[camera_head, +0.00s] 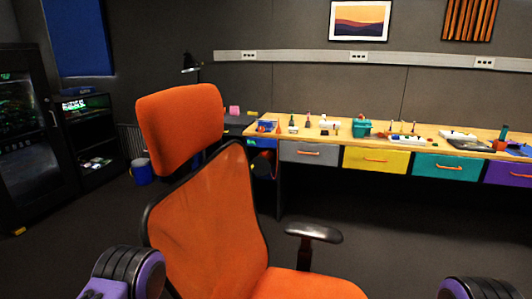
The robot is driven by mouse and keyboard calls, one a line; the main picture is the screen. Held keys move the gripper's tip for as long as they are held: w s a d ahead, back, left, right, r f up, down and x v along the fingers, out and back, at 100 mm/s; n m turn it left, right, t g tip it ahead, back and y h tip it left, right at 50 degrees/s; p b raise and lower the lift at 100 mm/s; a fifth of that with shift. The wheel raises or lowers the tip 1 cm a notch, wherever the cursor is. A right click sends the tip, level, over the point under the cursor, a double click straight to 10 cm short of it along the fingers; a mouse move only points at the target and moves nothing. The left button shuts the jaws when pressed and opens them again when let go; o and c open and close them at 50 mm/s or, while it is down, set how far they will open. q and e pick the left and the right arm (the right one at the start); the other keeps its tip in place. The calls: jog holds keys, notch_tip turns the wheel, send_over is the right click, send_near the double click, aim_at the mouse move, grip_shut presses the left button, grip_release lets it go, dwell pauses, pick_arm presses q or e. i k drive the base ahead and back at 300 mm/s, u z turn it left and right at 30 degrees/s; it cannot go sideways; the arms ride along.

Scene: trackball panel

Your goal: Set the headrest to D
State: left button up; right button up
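The orange headrest (180,126) sits at the top of an orange office chair, tilted a little and above the backrest. The backrest (205,225) is orange mesh in a dark frame, with a gap showing on its right side below the headrest. The post joining headrest and backrest is mostly hidden. No letter D or other position mark can be made out. Purple and black parts of my arms show at the bottom left and bottom right corners. Neither gripper's fingers are in view.
The chair's black armrest (313,232) and orange seat (305,284) extend to the right. Behind stands a long wooden workbench (430,130) with coloured drawers and small items. Dark cabinets (25,140) and a blue bin (141,171) stand left. Floor right of the chair is clear.

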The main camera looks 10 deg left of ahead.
aim_at(175, 124)
jog(key=u, duration=0.1)
jog(key=k, duration=0.3)
jog(key=u, duration=0.65)
